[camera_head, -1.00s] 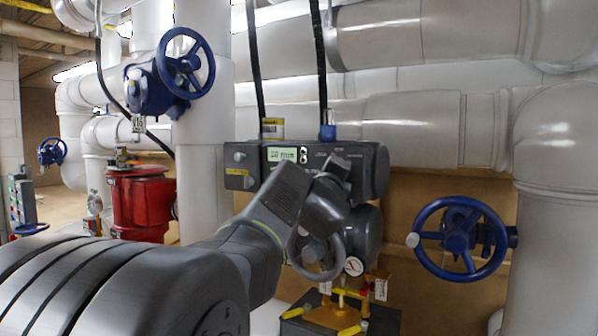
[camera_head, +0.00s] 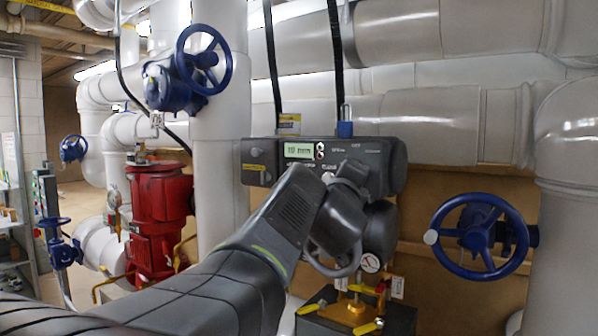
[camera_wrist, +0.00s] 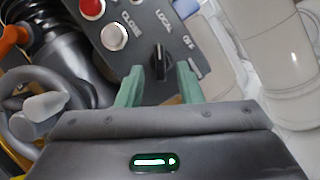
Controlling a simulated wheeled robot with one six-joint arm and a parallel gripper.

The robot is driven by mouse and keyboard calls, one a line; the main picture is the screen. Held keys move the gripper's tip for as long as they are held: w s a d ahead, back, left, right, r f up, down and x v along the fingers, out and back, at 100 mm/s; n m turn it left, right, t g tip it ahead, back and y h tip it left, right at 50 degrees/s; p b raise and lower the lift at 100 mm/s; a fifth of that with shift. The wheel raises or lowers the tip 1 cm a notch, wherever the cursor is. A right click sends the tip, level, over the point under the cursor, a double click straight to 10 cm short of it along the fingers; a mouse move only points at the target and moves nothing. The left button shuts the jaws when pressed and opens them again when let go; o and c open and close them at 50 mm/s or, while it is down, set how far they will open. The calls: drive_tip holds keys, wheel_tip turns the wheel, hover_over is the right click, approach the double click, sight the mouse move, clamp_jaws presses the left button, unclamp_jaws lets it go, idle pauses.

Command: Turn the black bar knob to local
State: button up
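The black bar knob (camera_wrist: 160,62) sits on a dark grey control panel (camera_wrist: 139,60) in the wrist view. Its bar points roughly up the picture, below the word LOCAL and left of another label. My gripper (camera_wrist: 170,72) has two green fingers spread apart, one on each side of the knob's lower part. Whether they touch it I cannot tell. In the head view the control box (camera_head: 262,150) has a lit green display; my arm's end covers its right front, and the knob and fingertips are hidden there.
A red button (camera_wrist: 92,8) and a white button (camera_wrist: 113,37) sit left of the knob. A grey handwheel (camera_wrist: 40,105) is below the box. A blue handwheel (camera_head: 480,237) stands at right, another (camera_head: 204,60) at upper left. White pipes surround the box.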

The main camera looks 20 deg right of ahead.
drive_tip(key=v, duration=0.8)
drive_tip(key=shift+p, duration=0.35)
drive_tip(key=shift+f, duration=0.1)
drive_tip(key=x, duration=1.3)
drive_tip(key=shift+w+d+r, duration=0.1)
drive_tip(key=shift+w+r, duration=0.1)
drive_tip(key=shift+w, duration=0.05)
drive_tip(key=shift+s, duration=0.1)
